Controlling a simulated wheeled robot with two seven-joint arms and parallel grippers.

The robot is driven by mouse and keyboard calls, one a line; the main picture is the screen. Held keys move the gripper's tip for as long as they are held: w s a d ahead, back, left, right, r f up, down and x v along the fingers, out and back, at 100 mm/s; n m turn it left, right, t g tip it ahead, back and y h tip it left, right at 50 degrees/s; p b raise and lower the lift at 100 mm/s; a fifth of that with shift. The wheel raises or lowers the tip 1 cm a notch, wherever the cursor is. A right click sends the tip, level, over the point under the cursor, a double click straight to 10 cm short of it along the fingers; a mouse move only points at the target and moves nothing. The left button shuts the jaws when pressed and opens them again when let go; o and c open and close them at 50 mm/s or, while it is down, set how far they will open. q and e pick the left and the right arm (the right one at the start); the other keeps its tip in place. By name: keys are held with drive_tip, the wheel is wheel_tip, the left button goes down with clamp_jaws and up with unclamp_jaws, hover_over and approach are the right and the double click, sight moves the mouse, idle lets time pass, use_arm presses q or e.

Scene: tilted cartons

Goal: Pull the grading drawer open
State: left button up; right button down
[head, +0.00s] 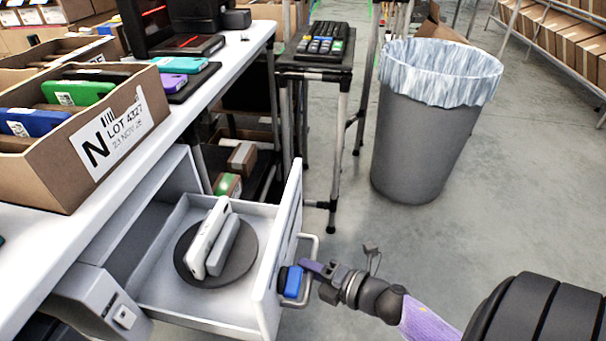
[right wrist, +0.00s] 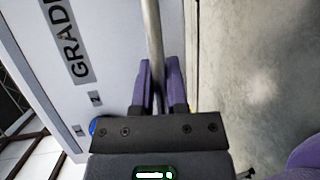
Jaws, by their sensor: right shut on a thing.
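The grading drawer (head: 165,285) is white and stands pulled out from under the white workbench, its inside showing. A dark round pad (head: 238,270) lies in it with two slim pale devices (head: 215,240) on top. The drawer front shows a label starting "GRADI" (right wrist: 68,40) in the right wrist view. The metal bar handle (head: 313,250) sticks out from this front. My right gripper (head: 308,267) is shut on the handle; in the right wrist view its purple fingers (right wrist: 160,88) lie either side of the bar (right wrist: 153,35). My left gripper is not in view.
A blue part (head: 292,281) sits at the drawer front by the handle. A carton of coloured phones (head: 105,140) stands on the workbench (head: 160,145). A small stand with a keypad (head: 322,45) and a grey bin (head: 420,140) stand beyond.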

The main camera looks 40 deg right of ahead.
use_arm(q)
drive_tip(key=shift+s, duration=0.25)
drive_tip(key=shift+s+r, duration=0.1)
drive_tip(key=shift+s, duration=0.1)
use_arm(e)
drive_tip(key=c, duration=0.6)
unclamp_jaws()
drive_tip(key=shift+c, duration=0.2)
use_arm(q)
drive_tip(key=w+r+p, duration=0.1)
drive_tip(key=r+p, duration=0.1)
drive_tip(key=p, duration=0.1)
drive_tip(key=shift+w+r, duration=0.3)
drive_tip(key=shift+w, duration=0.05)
use_arm(e)
drive_tip(key=v, duration=1)
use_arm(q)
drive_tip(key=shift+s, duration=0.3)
use_arm(e)
drive_tip(key=shift+f, duration=0.15)
